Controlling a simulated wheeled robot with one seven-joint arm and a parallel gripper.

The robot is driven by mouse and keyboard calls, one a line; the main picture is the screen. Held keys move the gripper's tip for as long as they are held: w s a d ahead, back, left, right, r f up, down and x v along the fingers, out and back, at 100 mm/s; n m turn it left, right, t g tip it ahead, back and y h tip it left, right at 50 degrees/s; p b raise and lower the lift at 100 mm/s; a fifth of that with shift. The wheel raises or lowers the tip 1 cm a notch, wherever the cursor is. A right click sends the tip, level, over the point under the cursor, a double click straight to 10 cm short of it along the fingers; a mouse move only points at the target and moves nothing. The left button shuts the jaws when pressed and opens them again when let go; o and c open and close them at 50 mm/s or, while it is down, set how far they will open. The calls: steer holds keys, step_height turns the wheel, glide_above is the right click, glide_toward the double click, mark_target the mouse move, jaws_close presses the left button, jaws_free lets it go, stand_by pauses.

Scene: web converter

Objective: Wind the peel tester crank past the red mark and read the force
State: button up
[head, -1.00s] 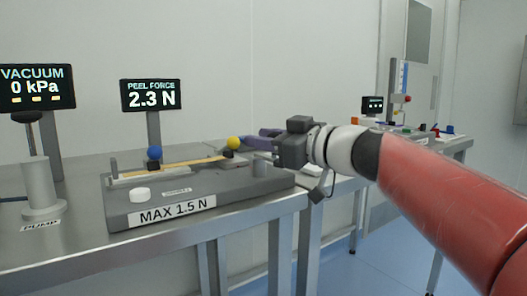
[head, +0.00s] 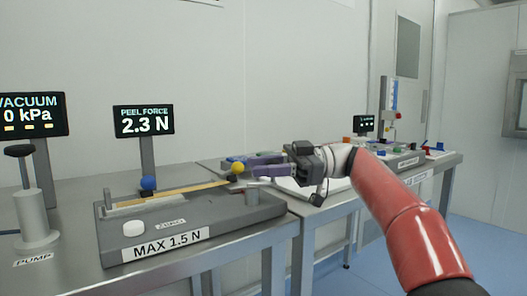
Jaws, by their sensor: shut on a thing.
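The peel tester (head: 215,220) is a grey slab on the steel bench, labelled MAX 1.5 N. Its display (head: 143,121) reads PEEL FORCE 2.3 N. The exact grip is too small to make out. I cannot identify a crank or red mark.
At left stand a pump (head: 34,210) and a vacuum display (head: 33,115) reading 0 kPa. A white round knob (head: 133,229) sits on the tester's front left. Another bench (head: 430,163) with small coloured items stands behind my arm at right.

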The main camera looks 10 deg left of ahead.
steer(key=shift+w+r+n+g+h+p, duration=0.1)
steer(key=shift+w+n+g+h+p, duration=0.05)
steer(key=shift+n+g+h+p, duration=0.4)
steer(key=shift+w+r+n+g+h+p, duration=0.1)
steer(key=shift+n+g+h+p, duration=0.15)
steer(key=shift+n+g+p, duration=0.35)
steer(key=shift+f+g, duration=0.1)
steer(key=shift+g, duration=0.25)
steer(key=shift+a, duration=0.1)
steer(key=o, duration=1)
steer(key=shift+c, duration=0.2)
steer(key=shift+f, duration=0.1)
